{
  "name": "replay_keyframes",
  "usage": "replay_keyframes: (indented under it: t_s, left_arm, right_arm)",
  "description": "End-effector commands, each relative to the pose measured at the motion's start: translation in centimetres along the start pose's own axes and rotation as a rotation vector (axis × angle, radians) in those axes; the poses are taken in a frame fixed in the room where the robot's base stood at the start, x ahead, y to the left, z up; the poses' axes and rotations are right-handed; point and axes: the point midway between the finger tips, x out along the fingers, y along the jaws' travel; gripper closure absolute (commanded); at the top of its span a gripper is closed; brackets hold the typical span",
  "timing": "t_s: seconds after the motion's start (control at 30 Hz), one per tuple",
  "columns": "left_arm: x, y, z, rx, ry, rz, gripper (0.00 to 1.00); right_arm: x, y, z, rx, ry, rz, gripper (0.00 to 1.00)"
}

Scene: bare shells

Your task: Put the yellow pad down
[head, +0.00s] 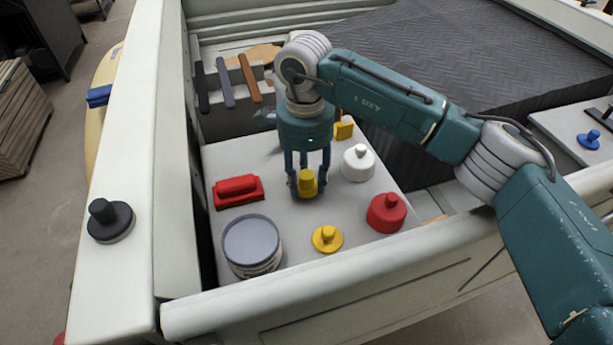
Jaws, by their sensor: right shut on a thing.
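My right gripper (307,188) points down over the light grey bench top (285,205). It is shut on a yellow pad (307,180), which shows between the fingers. The pad is low, close to the bench top; I cannot tell whether it touches. The fingers hide part of it. Another yellow piece, round with a knob (327,238), sits on the bench top nearer the front edge. A small yellow block (344,130) shows behind the gripper. My left gripper is not in view.
Around the gripper stand a red block with a handle (238,190), a grey-lidded can (251,245), a red knobbed piece (386,212) and a white knobbed piece (359,162). A black knobbed piece (109,220) sits on the left rail.

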Motion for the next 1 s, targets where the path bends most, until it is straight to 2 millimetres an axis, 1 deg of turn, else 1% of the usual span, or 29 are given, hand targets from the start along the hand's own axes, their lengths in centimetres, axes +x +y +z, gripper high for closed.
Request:
replay_keyframes:
  t_s: [0.07,0.1,0.2,0.47,0.57,0.63,0.77,1.0]
  left_arm:
    - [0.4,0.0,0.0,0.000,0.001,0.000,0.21]
    - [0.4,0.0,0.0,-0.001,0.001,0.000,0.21]
    - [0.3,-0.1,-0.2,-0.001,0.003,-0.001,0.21]
    - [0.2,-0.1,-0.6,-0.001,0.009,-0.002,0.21]
    - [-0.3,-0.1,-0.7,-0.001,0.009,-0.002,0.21]
    - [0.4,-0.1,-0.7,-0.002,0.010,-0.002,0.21]
    - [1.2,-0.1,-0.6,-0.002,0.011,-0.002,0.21]
    - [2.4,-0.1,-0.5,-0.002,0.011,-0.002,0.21]
  right_arm:
    - [0.3,0.0,0.0,0.000,0.000,0.000,0.86]
    - [0.3,0.0,0.0,0.000,0.000,0.000,0.60]
    - [0.2,0.0,0.0,0.001,0.000,0.000,0.43]
    - [0.2,0.0,0.0,0.001,0.000,0.000,0.43]
    - [-0.3,0.0,0.0,0.000,0.000,0.000,0.43]
    - [-0.8,-0.1,0.0,0.001,0.000,-0.003,0.43]
    - [-3.2,-0.2,0.0,0.001,-0.001,-0.005,0.43]
    - [-8.5,-0.1,0.1,0.001,0.000,-0.004,0.43]
